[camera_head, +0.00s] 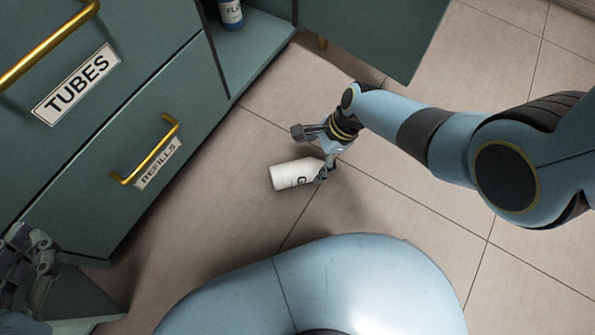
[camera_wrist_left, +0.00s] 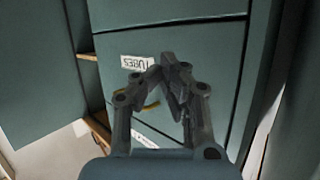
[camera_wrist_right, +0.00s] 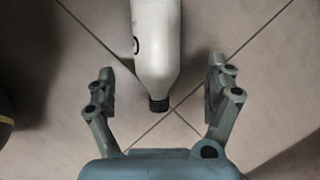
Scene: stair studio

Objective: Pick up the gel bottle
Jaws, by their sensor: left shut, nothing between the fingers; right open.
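The gel bottle (camera_head: 290,174) is white with a dark letter on its side and lies on the tiled floor. In the right wrist view the bottle (camera_wrist_right: 157,45) shows its tapered shoulder and black cap pointing towards my gripper. My right gripper (camera_head: 322,153) is open at the cap end of the bottle. In its wrist view the right fingers (camera_wrist_right: 160,88) stand apart on either side of the cap and shoulder, with gaps to both. My left gripper (camera_head: 25,265) is at the lower left by the cabinet. In its wrist view the left fingertips (camera_wrist_left: 167,70) meet, with nothing between them.
A teal cabinet with drawers labelled TUBES (camera_head: 75,86) and REFILLS (camera_head: 158,163), with brass handles, stands at the left. A blue labelled bottle (camera_head: 231,12) stands in an open compartment at the top.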

